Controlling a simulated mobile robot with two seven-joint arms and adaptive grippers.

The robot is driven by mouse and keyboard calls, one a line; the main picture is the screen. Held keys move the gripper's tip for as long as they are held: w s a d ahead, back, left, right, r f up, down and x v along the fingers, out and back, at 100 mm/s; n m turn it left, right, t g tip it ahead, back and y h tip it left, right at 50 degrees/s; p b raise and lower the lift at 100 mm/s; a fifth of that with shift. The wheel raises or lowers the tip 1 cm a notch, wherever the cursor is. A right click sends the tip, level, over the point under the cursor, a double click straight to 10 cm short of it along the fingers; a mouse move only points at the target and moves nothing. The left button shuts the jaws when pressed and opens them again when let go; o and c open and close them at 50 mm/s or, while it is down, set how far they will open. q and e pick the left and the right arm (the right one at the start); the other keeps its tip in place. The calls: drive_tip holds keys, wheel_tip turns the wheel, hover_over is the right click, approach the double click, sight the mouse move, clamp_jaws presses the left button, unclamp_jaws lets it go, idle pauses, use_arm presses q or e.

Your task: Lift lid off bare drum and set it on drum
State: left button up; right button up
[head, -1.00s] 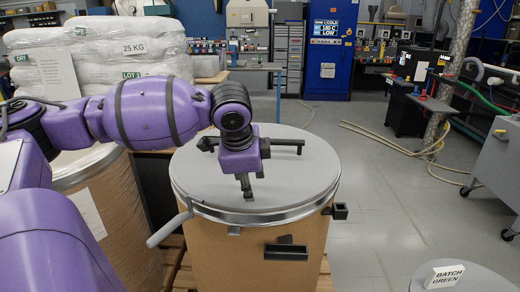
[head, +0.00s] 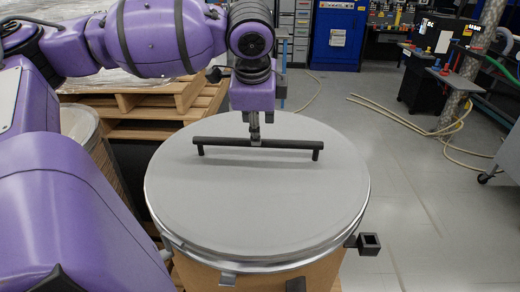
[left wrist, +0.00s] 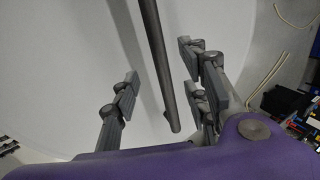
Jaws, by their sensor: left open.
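A fibre drum (head: 255,275) with a brown wall stands in the middle of the head view. A round grey lid (head: 250,205) with a metal rim sits on it. A dark bar handle (head: 300,144) on two short posts crosses the lid. My left gripper (head: 254,138) points down at the middle of this handle. In the left wrist view the handle (left wrist: 158,65) runs between the spread fingers of my left gripper (left wrist: 163,95), with gaps on both sides. The handle's far contact with the fingers is hidden in the head view. My right gripper is not in view.
A second drum (head: 80,125) stands at the left behind my arm, beside wooden pallets (head: 155,108). A dark square bracket (head: 368,243) juts from the drum's right side.

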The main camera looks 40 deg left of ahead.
sight(257, 152)
use_arm(q)
drive_tip(key=shift+x, duration=1.15)
drive_tip(key=b+x, duration=0.1)
drive_tip(key=x, duration=0.4)
drive_tip(key=shift+a+f, duration=0.1)
drive_tip(key=shift+c, duration=0.7)
clamp_jaws()
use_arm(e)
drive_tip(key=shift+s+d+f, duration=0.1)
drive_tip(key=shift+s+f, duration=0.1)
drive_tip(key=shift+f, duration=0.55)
use_arm(q)
drive_tip(key=shift+r, duration=0.25)
